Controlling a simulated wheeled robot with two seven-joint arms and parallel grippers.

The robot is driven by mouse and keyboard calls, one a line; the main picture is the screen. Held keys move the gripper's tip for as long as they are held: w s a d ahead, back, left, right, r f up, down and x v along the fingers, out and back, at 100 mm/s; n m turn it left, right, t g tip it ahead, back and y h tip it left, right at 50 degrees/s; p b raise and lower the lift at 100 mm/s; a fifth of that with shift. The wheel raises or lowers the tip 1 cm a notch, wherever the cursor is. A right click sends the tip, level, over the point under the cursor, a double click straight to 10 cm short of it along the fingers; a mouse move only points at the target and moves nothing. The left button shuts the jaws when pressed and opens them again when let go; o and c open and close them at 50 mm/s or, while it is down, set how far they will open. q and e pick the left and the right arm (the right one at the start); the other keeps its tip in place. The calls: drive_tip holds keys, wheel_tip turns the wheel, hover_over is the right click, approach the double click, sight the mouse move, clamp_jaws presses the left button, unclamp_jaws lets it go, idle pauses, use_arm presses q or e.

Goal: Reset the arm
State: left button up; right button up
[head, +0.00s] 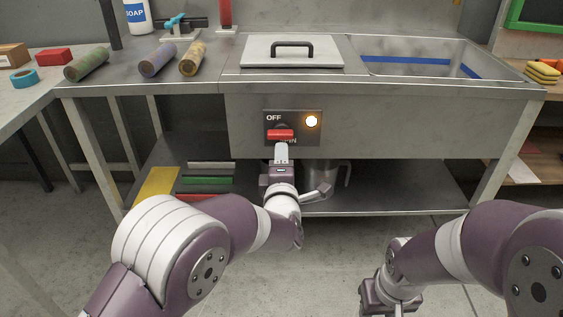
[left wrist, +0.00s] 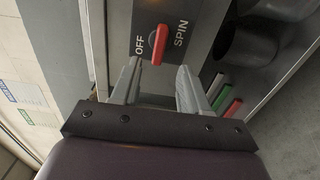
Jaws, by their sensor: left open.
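A dark switch panel (head: 268,116) is set in the front of the steel sink unit. Its red handle (head: 280,134) lies horizontal between the label OFF above and the partly hidden label SPIN below. My left gripper (head: 281,152) is just below the handle, facing the panel. In the left wrist view the fingers (left wrist: 158,82) are apart and empty, with the red handle (left wrist: 160,45) beyond their tips. Only the body of my right gripper (head: 378,297) shows at the bottom edge; its fingers are not visible.
A lidded basin (head: 335,60) and an open sink (head: 425,62) are above the panel. Several rolls, including a green one (head: 87,65), lie on the left counter. A metal pot (head: 325,172) and coloured bars (head: 205,181) sit on the lower shelf.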

use_arm(q)
drive_tip(key=s, duration=0.3)
drive_tip(key=shift+s, duration=0.3)
